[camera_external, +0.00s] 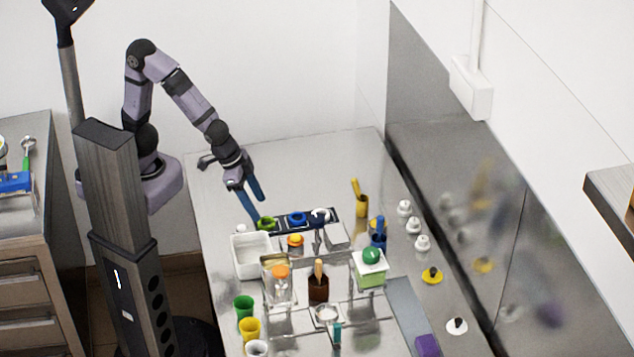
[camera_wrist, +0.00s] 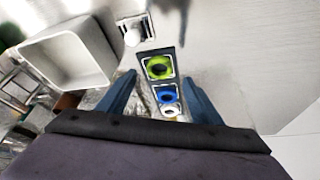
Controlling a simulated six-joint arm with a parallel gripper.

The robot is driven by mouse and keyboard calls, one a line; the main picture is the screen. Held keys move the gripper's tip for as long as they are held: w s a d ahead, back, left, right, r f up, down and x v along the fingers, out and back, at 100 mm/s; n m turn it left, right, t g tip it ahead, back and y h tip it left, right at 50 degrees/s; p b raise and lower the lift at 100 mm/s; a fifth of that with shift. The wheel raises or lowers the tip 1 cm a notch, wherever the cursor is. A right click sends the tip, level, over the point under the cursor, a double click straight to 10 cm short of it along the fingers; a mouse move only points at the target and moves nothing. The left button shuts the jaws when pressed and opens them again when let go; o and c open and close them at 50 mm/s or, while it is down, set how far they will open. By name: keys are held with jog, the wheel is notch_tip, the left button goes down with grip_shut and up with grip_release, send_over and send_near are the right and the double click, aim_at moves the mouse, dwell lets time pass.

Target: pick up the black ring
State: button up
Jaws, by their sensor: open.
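I cannot make out a black ring for certain in either view. A dark rack (camera_external: 334,213) on the table carries a green ring (camera_external: 267,223), a blue ring (camera_external: 297,218) and a white ring (camera_external: 320,214). In the wrist view the rack (camera_wrist: 151,50) shows the green ring (camera_wrist: 158,68), blue ring (camera_wrist: 166,95) and white ring (camera_wrist: 170,111) in a row. My gripper (camera_external: 259,209) is open and empty, with blue fingers close to the green end of the rack. In the wrist view its fingers (camera_wrist: 158,78) stand on both sides of the rack.
A white square bin (camera_external: 251,256) stands beside the rack's green end. Clear stands, coloured cups and a yellow holder (camera_external: 361,204) crowd the table in front and to the right. The back of the table (camera_external: 310,165) is clear up to the wall.

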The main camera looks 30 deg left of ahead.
jog(key=shift+b+x, duration=0.35)
jog(key=shift+x, duration=2.25)
jog(key=shift+s, duration=0.1)
jog(key=shift+c, duration=0.6)
jog(key=c, duration=1)
